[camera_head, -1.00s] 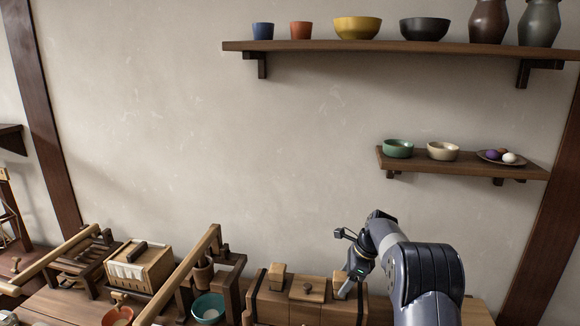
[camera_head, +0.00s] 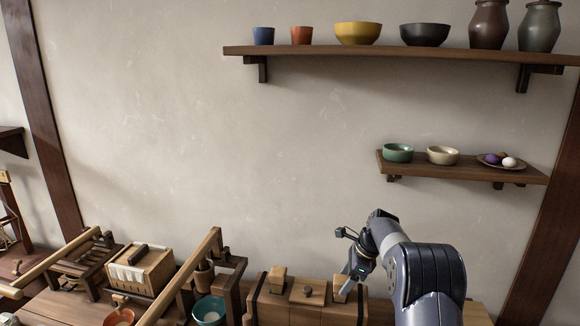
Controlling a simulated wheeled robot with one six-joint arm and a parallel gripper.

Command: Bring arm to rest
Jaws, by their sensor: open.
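My arm rises from the lower right and bends over toward the workbench. My gripper (camera_head: 343,290) points down at the right part of a wooden chest (camera_head: 305,312). Its fingers are small here and partly hidden by the wrist, but it looks open with nothing held. A pale wooden block or post (camera_head: 341,286) shows right by the fingertips; I cannot tell whether they touch it.
A lower shelf (camera_head: 455,168) with bowls is above and right of my arm. A long upper shelf (camera_head: 400,50) holds cups, bowls and jars. A teal bowl (camera_head: 208,311), a wooden box (camera_head: 140,268) and wooden beams crowd the bench left. The wall between is bare.

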